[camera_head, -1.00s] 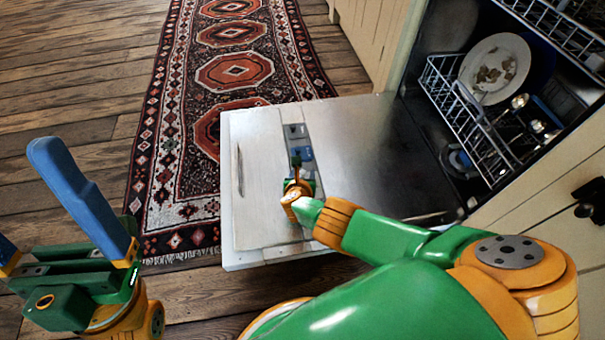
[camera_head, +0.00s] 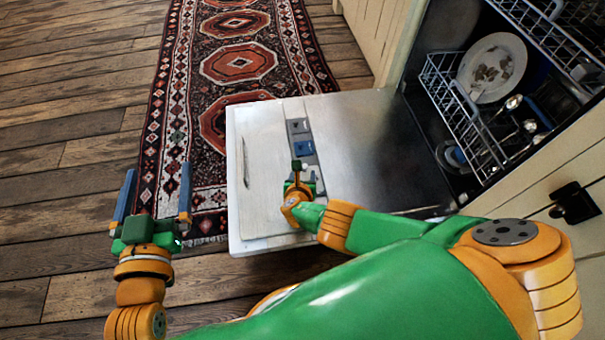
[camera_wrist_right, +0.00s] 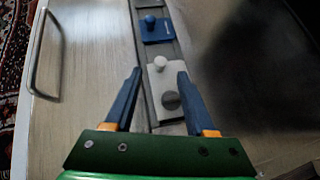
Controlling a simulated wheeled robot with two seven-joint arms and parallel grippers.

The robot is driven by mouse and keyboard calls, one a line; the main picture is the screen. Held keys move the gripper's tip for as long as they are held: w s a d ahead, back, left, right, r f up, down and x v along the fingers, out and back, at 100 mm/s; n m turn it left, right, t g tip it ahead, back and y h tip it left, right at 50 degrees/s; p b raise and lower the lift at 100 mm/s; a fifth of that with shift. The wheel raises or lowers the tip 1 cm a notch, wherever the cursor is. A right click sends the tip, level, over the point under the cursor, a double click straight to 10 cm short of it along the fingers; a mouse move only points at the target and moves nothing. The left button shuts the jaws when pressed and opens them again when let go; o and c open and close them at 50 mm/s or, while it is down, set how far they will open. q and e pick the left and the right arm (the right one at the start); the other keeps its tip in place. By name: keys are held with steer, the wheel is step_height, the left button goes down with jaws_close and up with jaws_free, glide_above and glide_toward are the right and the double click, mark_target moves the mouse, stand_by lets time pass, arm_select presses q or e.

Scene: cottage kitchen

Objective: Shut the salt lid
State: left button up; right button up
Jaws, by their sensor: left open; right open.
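The dishwasher door (camera_head: 375,140) lies open and flat, with a dispenser strip along it. In the head view the strip carries a grey tile (camera_head: 297,126) and a blue tile (camera_head: 304,150). Which part is the salt lid I cannot tell. My right gripper (camera_wrist_right: 158,74) is open, its fingers either side of the light plate. My left gripper (camera_head: 157,170) is open and empty, left of the door.
The lower rack (camera_head: 460,115) holds a plate (camera_head: 492,67) and cutlery, right of the door. A thin handle (camera_head: 244,162) lies along the door's left part. A patterned rug (camera_head: 238,63) covers the wood floor beyond. A cream cabinet stands at the back.

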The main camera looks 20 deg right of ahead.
steer(key=shift+s+a+r+p, duration=0.15)
steer(key=shift+s+r+p, duration=0.2)
steer(key=shift+r+p, duration=0.05)
steer(key=shift+s+a+r+p, duration=0.2)
steer(key=shift+s+a+p, duration=0.05)
steer(key=shift+s+p, duration=0.1)
arm_select(q)
steer(key=s+a+f+g+y, duration=0.2)
steer(key=s+f+g, duration=0.4)
steer(key=f, duration=0.5)
steer(key=shift+a+f+n+g, duration=0.15)
steer(key=shift+a+n+g, duration=0.2)
steer(key=shift+g, duration=0.45)
